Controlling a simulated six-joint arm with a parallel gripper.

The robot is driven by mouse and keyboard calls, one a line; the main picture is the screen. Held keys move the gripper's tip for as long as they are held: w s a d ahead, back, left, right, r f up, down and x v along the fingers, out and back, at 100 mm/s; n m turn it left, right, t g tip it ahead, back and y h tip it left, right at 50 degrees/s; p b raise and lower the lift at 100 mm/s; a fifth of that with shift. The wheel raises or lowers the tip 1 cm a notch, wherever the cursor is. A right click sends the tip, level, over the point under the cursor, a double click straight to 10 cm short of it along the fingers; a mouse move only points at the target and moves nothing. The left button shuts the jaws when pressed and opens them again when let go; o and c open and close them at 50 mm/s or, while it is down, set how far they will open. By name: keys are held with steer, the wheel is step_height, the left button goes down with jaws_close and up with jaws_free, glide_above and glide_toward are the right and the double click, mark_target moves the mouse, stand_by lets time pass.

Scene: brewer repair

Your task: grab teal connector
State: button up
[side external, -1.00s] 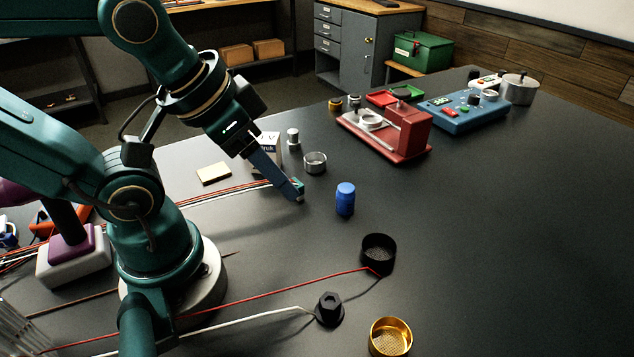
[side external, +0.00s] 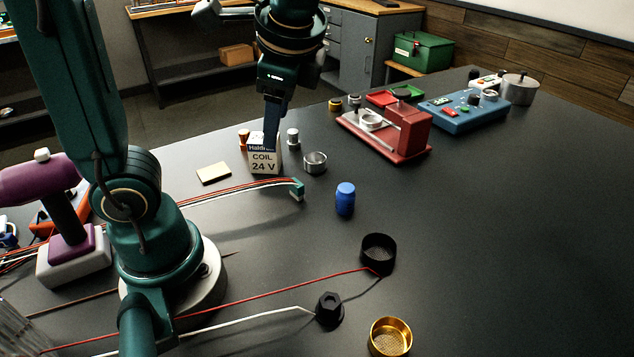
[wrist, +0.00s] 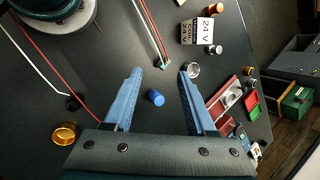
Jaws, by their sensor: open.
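The small teal connector (side external: 297,190) sits at the end of a bundle of red and white wires, left of the blue cylinder (side external: 345,198). It also shows in the wrist view (wrist: 166,66), near the line between my fingertips but farther off. My gripper (side external: 271,146) is open and empty, raised above the table and apart from the connector. In the side view its fingers overlap the 24 V coil box (side external: 265,162), and one finger mostly hides the other. In the wrist view both blue fingers (wrist: 160,73) are spread wide.
A metal ring (side external: 315,162) and a small metal knob (side external: 293,138) stand near the box. A black basket (side external: 378,254), a black funnel-like part (side external: 329,309) and a gold basket (side external: 390,337) stand in front. A red machine (side external: 400,130) is farther back. The right side is clear.

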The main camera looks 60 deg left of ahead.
steer(key=w+d+f+m+g+y, duration=0.2)
steer(key=w+f+m+y, duration=0.3)
steer(key=w, duration=0.2)
steer(key=m+y, duration=0.3)
glide_toward(297, 183)
steer(key=v, duration=0.4)
steer(key=shift+w+r, duration=0.2)
steer(key=shift+s+f, duration=0.15)
steer(key=shift+f, duration=0.2)
steer(key=shift+x, duration=5.95)
steer(key=shift+r, duration=0.15)
steer(key=shift+c, duration=0.3)
jaws_close()
